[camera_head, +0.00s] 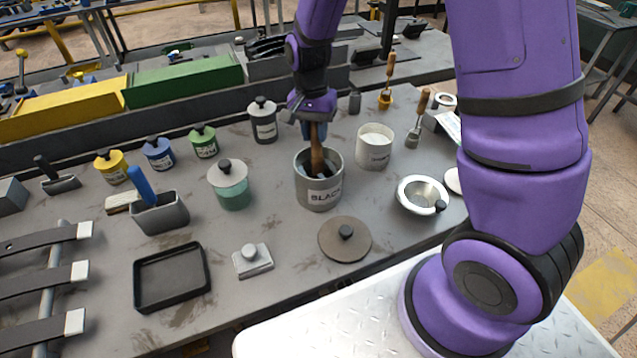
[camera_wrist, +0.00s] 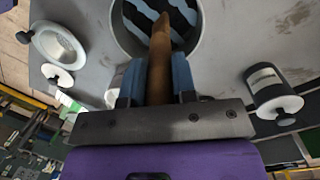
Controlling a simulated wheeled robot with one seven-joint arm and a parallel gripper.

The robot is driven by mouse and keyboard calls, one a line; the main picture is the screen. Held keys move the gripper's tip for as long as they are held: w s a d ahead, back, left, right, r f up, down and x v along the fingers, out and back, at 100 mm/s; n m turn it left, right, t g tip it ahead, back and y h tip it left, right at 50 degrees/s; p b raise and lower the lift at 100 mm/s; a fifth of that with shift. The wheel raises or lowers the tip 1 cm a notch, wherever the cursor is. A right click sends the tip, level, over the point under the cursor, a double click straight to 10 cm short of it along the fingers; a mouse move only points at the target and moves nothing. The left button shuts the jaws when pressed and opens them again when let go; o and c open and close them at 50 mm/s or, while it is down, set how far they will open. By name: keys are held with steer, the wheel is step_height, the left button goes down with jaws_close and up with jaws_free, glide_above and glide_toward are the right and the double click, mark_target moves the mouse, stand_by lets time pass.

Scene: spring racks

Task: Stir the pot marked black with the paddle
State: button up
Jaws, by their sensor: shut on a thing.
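The grey pot marked BLACK (camera_head: 319,194) stands open on the bench in the middle of the head view. In the wrist view its rim (camera_wrist: 122,40) surrounds dark and pale streaked contents (camera_wrist: 183,14). My gripper (camera_head: 314,128) is above the pot, shut on the brown wooden paddle (camera_head: 317,155). The paddle (camera_wrist: 160,62) runs between the two blue-grey fingers (camera_wrist: 157,82) and down into the pot. Its lower end is hidden inside the pot.
A white open pot (camera_head: 374,148) stands close right of the black pot, and a lidded grey jar (camera_head: 263,122) behind left. A lidded green jar (camera_head: 231,188) is left. A round brown lid (camera_head: 344,243) lies in front.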

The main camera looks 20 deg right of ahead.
steer(key=shift+s, duration=0.2)
steer(key=shift+r, duration=4.8)
steer(key=shift+r, duration=3)
